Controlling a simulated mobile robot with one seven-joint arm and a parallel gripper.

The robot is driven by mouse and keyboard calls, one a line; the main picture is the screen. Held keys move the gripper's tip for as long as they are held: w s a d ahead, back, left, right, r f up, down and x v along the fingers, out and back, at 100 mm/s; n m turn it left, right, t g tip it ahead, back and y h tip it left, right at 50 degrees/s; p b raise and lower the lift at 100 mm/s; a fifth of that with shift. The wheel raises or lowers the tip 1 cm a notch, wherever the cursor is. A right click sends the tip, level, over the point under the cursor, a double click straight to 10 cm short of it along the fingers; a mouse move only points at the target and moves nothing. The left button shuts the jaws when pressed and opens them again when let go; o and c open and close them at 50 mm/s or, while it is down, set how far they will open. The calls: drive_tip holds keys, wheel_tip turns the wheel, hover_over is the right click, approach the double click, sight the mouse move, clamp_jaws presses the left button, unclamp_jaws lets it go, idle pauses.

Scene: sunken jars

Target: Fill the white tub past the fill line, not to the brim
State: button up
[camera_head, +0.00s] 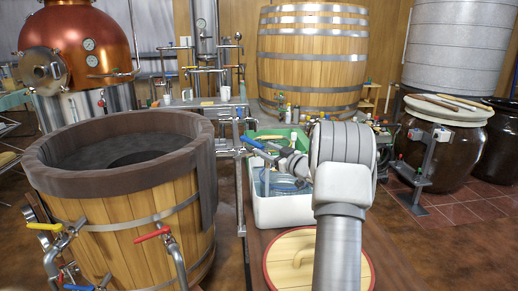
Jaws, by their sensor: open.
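The white tub (283,212) stands low at the centre, left of my arm's upright link. Bluish, clear-looking contents show inside it, but I cannot make out a fill line or the level. My arm covers the tub's right side. My gripper (270,155) points left from the wrist, above the tub's back part. It is small and partly hidden, with its jaws open. A blue lever (250,143) is close to its tip; I cannot tell whether they touch.
A large wooden vat (120,220) with red- and yellow-handled taps fills the left. A green crate (270,138) is behind the tub. A round wooden lid (290,262) lies in front. Brown jars (440,150) stand right. Metal pipes (239,180) rise left of the tub.

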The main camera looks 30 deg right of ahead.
sight(259, 146)
drive_tip(key=shift+w+a, duration=0.15)
drive_tip(key=shift+w, duration=0.95)
drive_tip(key=shift+w+a, duration=0.1)
drive_tip(key=shift+w, duration=0.95)
clamp_jaws()
